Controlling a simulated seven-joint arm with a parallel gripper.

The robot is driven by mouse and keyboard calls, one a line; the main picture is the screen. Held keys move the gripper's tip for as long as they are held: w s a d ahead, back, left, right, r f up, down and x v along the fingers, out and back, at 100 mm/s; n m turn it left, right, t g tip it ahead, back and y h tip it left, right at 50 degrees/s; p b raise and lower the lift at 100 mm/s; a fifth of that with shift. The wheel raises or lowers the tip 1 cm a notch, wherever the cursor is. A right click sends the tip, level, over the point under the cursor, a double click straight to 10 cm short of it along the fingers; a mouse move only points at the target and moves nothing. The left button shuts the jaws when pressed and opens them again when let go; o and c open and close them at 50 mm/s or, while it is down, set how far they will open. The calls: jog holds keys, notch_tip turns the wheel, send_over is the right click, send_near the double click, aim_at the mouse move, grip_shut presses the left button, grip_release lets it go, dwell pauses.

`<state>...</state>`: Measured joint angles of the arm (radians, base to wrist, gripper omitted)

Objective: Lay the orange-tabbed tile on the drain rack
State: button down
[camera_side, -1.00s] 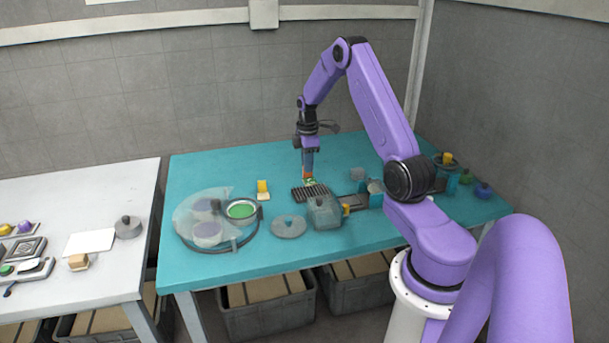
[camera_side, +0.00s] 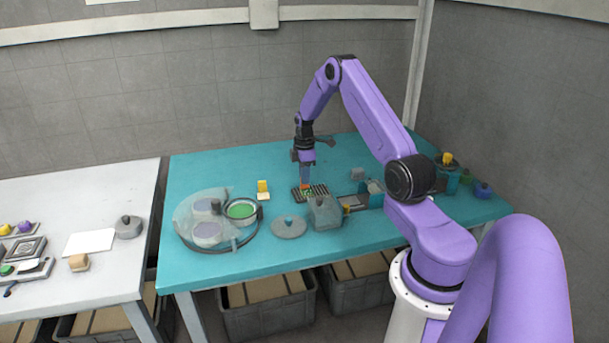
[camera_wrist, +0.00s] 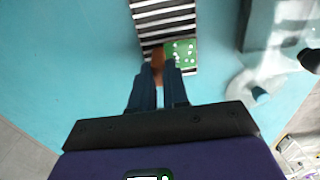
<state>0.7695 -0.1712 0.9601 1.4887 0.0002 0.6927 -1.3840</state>
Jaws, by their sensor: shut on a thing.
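My gripper (camera_side: 304,180) is shut on the orange tab (camera_wrist: 157,58) of a green tile. In the wrist view the green tile (camera_wrist: 181,52) shows white specks on its face and lies in front of the fingertips. The drain rack (camera_side: 321,190), dark with light slats, is below and around the tile in the side view. In the wrist view the rack (camera_wrist: 163,15) runs up from the tile, which overlaps its near right part. The tile is at or just above the slats; I cannot tell whether it touches them.
A grey lidded box (camera_side: 325,213) stands close in front of the rack. A round grey lid (camera_side: 289,227) lies to its left. A yellow-tabbed piece (camera_side: 263,189) stands left of the rack, and a round tray with a green dish (camera_side: 241,210) is farther left. The table behind is clear.

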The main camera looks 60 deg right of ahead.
jog(key=c, duration=1.1)
grip_release()
notch_tip(320, 180, up, 12)
jog(key=s+a+r+n, duration=0.1)
jog(key=a+r, duration=0.1)
jog(key=a, duration=0.8)
jog(key=s+a+r, duration=0.2)
jog(key=a+r, duration=0.1)
jog(key=a, duration=0.7)
jog(key=s+a+r+n, duration=0.1)
jog(key=a+r, duration=0.1)
jog(key=a, duration=0.8)
jog(key=s+a+r, duration=0.1)
jog(key=s+a, duration=0.8)
jog(key=s, duration=0.3)
jog(key=shift+n, duration=0.8)
jog(key=s, duration=1.4)
jog(key=shift+s+a+f, duration=0.1)
jog(key=shift+a+f, duration=0.2)
jog(key=shift+a, duration=0.05)
